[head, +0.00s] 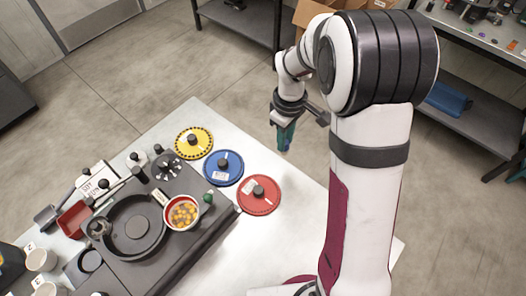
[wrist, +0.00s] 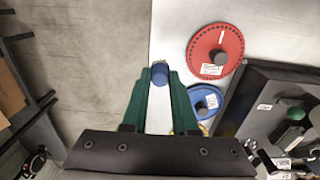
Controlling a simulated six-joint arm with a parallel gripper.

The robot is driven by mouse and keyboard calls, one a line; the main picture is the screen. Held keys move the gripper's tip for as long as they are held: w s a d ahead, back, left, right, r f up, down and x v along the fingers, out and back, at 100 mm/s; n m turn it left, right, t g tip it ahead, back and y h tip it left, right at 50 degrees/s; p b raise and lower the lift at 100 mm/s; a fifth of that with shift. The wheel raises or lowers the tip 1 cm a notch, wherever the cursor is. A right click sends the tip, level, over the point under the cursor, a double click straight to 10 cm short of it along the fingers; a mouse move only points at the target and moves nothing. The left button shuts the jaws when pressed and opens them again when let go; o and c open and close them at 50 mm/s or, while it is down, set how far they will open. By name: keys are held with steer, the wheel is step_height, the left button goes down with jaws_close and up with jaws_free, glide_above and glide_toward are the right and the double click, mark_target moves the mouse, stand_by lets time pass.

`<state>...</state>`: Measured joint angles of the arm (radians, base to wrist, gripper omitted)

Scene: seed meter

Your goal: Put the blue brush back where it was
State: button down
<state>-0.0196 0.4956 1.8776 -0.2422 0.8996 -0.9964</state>
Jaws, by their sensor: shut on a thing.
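My gripper (head: 286,134) is above the right back edge of the white table in the head view, with its fingers pointing down. In the wrist view, the green fingertips (wrist: 160,76) are shut on the blue brush (wrist: 159,70), of which only a round blue end shows between them. The rest of the brush is hidden. It is held apart from the table surface. In the head view the brush is too small and covered to make out clearly.
A yellow disc (head: 194,143), a blue disc (head: 223,168) and a red disc (head: 259,195), each with a black knob, lie on the white table (head: 265,240). Left of them stands a dark machine (head: 160,255) with a red-rimmed bowl (head: 170,225) of seeds. The table's right part is clear.

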steer(key=a+f, duration=0.1)
steer(key=w+a+f, duration=0.1)
steer(key=a, duration=0.1)
steer(key=w+a+f, duration=0.1)
steer(key=a, duration=0.1)
steer(key=shift+f, duration=0.2)
step_height(320, 180, down, 4)
steer(key=shift+w+a, duration=0.1)
steer(key=shift+a, duration=0.05)
steer(key=shift+f, duration=0.15)
steer(key=c, duration=0.7)
jaws_free()
